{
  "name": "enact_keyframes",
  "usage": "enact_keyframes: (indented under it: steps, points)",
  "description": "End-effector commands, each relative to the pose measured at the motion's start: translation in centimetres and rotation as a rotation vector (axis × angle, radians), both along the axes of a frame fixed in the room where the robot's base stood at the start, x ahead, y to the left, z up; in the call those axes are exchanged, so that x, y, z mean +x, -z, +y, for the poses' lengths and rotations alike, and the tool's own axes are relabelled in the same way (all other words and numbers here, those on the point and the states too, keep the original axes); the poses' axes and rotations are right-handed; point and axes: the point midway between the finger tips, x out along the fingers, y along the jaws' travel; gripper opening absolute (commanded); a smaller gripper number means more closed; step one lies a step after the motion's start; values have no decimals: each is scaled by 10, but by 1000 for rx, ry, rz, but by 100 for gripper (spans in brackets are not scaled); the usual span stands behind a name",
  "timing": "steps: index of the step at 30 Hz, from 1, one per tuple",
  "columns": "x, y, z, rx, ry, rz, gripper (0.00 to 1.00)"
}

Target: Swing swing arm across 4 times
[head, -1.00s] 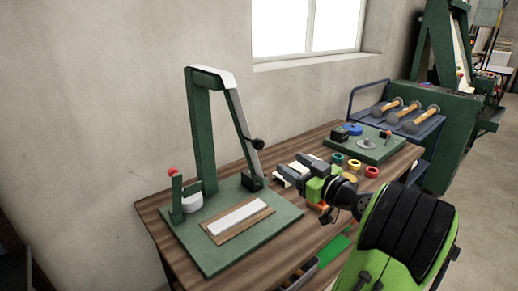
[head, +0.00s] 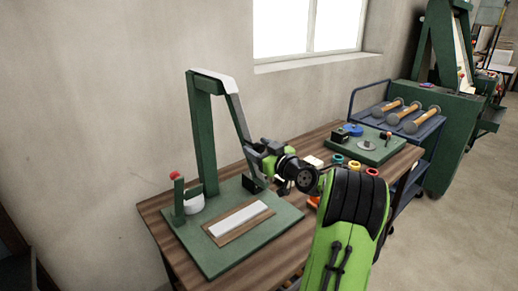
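The swing arm (head: 235,112) is a grey and green bar. It slants down to the right from the top of a tall green post (head: 203,140) on a green base plate (head: 262,232). A black block (head: 252,184) sits at its lower end. My gripper (head: 259,158) is at the bar's lower part, overlapping it in the picture. The bar's black knob is hidden or merges with my gripper. I cannot tell whether the fingers touch the bar or are open or shut.
On the plate are a white strip in a wooden frame (head: 238,219) and a red-topped green lever (head: 178,200) beside a white cup. On the wooden bench's right are coloured rings (head: 354,164) and a second green plate (head: 380,150). A blue cart (head: 432,128) holds mallets.

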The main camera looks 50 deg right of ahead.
Motion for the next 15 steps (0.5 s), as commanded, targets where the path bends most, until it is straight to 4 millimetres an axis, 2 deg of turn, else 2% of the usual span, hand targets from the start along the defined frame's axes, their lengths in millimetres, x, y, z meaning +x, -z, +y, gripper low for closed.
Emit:
enact_keyframes:
  steps: [1, 11, 15]
  points:
    - [0, 0, 0, 0, 0, 0, 51]
    - [0, 0, 0, -1, 0, 0, 0]
    - [-1, 0, 0, -1, 0, 1, 0]
